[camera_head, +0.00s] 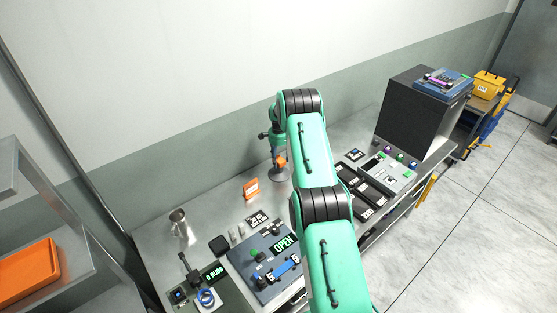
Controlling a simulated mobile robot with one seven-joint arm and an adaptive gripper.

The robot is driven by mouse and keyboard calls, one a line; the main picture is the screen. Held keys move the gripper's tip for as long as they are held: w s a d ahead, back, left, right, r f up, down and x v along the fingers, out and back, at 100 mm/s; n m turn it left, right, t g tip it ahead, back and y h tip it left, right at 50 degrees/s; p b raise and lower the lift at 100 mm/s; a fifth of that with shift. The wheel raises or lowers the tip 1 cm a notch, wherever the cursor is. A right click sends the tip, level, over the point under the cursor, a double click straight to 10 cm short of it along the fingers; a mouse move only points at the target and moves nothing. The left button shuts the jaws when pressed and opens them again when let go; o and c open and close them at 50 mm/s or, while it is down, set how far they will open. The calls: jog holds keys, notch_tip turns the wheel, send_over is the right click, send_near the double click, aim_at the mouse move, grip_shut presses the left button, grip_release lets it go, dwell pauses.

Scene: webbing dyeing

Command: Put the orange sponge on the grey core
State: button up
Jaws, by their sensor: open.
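A small orange piece (281,160), which looks like the sponge, shows at the end of my arm near the back of the steel bench. Just below it is a round grey piece (279,174), which may be the grey core. The orange piece overlaps its top in the picture; I cannot tell whether they touch. My gripper (279,153) points down right above them and is open. Its fingertips are small and partly hidden by the orange piece, so I cannot see whether it lies between them.
An orange block with pale marking (251,188) stands left of the gripper. A metal cup (180,224) is further left. A panel reading OPEN (262,263) lies in front. Dark trays (368,190) and a large black box (413,112) are to the right.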

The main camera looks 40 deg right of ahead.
aim_at(279, 158)
jog(key=shift+r, duration=0.1)
notch_tip(279, 158, up, 12)
jog(key=b, duration=0.2)
dwell(0.6)
jog(key=shift+r, duration=0.1)
dwell(0.4)
